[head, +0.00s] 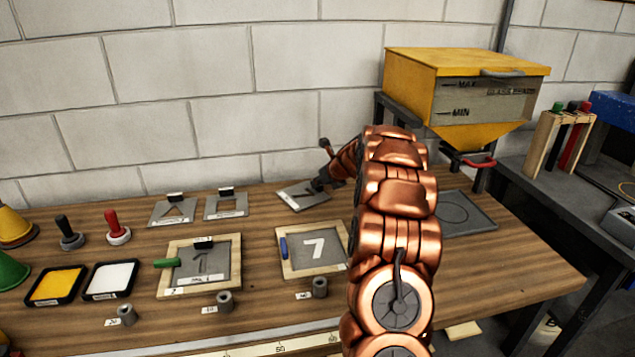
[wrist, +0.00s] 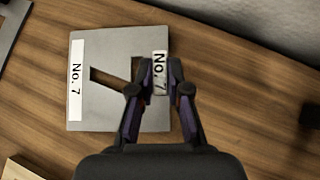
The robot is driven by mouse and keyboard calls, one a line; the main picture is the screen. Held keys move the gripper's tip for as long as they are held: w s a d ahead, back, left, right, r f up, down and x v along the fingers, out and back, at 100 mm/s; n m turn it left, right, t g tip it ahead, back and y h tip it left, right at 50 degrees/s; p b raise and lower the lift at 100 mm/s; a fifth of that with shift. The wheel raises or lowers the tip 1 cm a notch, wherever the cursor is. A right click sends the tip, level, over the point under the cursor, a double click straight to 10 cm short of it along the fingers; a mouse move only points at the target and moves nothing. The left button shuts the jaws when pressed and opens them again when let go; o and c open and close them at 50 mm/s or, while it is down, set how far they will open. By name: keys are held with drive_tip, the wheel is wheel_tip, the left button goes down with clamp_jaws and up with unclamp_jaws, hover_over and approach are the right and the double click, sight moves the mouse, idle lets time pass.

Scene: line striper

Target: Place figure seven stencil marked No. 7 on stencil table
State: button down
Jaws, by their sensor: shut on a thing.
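The figure seven stencil (head: 297,197) is a grey plate at the back of the wooden bench (head: 385,290). In the wrist view the stencil (wrist: 100,110) shows a cut-out seven and a white label reading No. 7. My gripper (head: 322,182) is at its right side in the head view. In the wrist view my gripper (wrist: 161,66) is shut on the stencil's upright tab, also marked No. 7. The plate lies over the bench top; I cannot tell whether it touches it. No surface is marked as the stencil table.
A wooden frame with a white 7 (head: 284,263) stands in front, and another frame (head: 167,284) to its left. Two grey stencils (head: 226,206) (head: 172,212) lie left. A dark plate (head: 480,224) and yellow hopper (head: 410,88) are right. A wall stands behind.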

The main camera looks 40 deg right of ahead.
drive_tip(key=shift+f, duration=0.15)
drive_tip(key=c, duration=1.1)
unclamp_jaws()
drive_tip(key=shift+o, duration=0.2)
drive_tip(key=shift+s, duration=0.1)
drive_tip(key=v, duration=1.2)
